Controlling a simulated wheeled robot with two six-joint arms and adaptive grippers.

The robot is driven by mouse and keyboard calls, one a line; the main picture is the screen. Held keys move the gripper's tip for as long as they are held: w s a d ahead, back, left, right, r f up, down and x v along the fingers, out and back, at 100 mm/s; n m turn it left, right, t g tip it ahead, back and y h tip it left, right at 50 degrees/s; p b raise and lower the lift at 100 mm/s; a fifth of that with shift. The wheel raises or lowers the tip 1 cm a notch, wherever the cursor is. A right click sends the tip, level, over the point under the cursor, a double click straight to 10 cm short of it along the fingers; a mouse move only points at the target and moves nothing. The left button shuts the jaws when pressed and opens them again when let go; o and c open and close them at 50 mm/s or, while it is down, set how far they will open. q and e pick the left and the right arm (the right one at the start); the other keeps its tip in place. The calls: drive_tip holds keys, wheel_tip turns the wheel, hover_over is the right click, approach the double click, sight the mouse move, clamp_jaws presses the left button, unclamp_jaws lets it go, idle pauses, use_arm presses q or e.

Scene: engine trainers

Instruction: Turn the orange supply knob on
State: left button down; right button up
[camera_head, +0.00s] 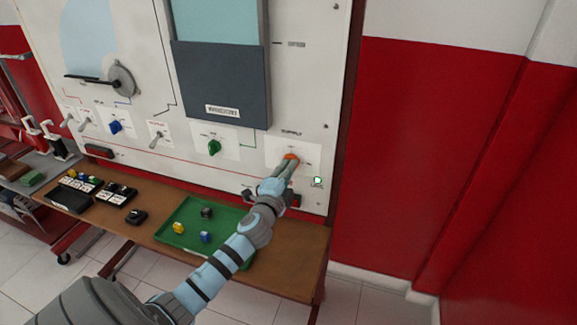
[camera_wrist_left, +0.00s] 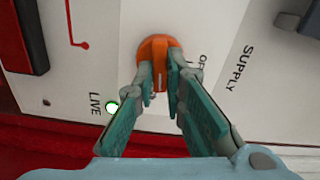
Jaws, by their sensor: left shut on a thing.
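The orange supply knob (camera_head: 291,156) sits on a white label plate at the lower right of the trainer panel. It also shows in the left wrist view (camera_wrist_left: 154,50), with the OFF and SUPPLY lettering to its right. My left gripper (camera_head: 284,168) is at the knob, and its two fingers (camera_wrist_left: 160,80) are shut on the knob's grip from both sides. The fingers cover part of the knob, so its exact setting is hard to read. The lamp marked LIVE (camera_wrist_left: 112,107) looks bright, whitish green. My right gripper is not in view.
A green knob (camera_head: 214,147), a blue knob (camera_head: 115,127) and toggle switches are on the panel to the left. Below, a brown bench (camera_head: 290,262) holds a green tray (camera_head: 180,243) with small blocks. A red wall stands at right.

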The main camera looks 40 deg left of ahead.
use_arm(q)
drive_tip(key=shift+f+m+p, duration=0.1)
drive_tip(key=shift+m+p, duration=0.2)
drive_tip(key=shift+m, duration=0.7)
drive_tip(key=c, duration=1.7)
unclamp_jaws()
drive_tip(key=shift+o, duration=0.2)
drive_tip(key=v, duration=1.2)
